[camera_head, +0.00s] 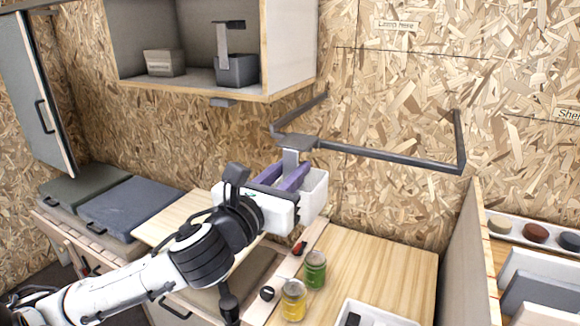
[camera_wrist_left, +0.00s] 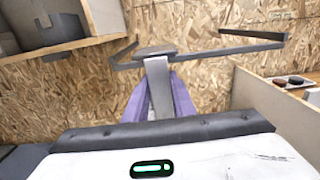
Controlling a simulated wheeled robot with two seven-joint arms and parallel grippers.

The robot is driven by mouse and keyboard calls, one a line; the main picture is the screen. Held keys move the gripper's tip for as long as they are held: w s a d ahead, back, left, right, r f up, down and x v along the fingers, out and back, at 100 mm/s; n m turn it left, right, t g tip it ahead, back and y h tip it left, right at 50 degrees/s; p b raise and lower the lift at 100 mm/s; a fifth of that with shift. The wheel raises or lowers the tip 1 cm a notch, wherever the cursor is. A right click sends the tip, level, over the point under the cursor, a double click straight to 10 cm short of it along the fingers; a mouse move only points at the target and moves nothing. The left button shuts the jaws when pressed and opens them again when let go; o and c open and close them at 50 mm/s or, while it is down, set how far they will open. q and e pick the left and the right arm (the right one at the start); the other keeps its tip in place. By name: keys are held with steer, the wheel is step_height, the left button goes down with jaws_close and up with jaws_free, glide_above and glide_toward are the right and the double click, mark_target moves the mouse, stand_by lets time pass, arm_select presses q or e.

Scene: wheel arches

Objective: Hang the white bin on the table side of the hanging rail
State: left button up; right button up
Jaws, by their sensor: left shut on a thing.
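The white bin (camera_head: 316,188) hangs from a grey strap with a flat hook plate (camera_head: 297,142) on top. My left gripper (camera_head: 292,177), with purple fingers, is shut on the strap; the arm hides part of the bin. The dark hanging rail (camera_head: 390,160) juts from the wall as a U-shaped bar. The hook plate overlaps the left end of the rail's front bar in the head view; whether it rests on the bar cannot be told. In the left wrist view the strap (camera_wrist_left: 158,88) stands between the fingers, with the plate at the rail (camera_wrist_left: 225,49). My right gripper is not in view.
An open wall cabinet (camera_head: 290,45) holding two grey bins is at upper left, close to the rail's left end. A shelf partition (camera_head: 460,235) stands right.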

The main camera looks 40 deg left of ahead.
arm_select(q)
steer(key=shift+w+a+f+b, duration=0.3)
steer(key=shift+w+f+b, duration=0.1)
steer(key=shift+w, duration=1)
steer(key=shift+w+a+f+b, duration=0.3)
steer(key=shift+w+a+f, duration=0.05)
steer(key=shift+w, duration=1.05)
steer(key=shift+w+a+f+b, duration=0.3)
steer(key=shift+w+f+b, duration=0.1)
steer(key=shift+w, duration=1)
steer(key=o, duration=1.1)
steer(key=shift+o, duration=0.2)
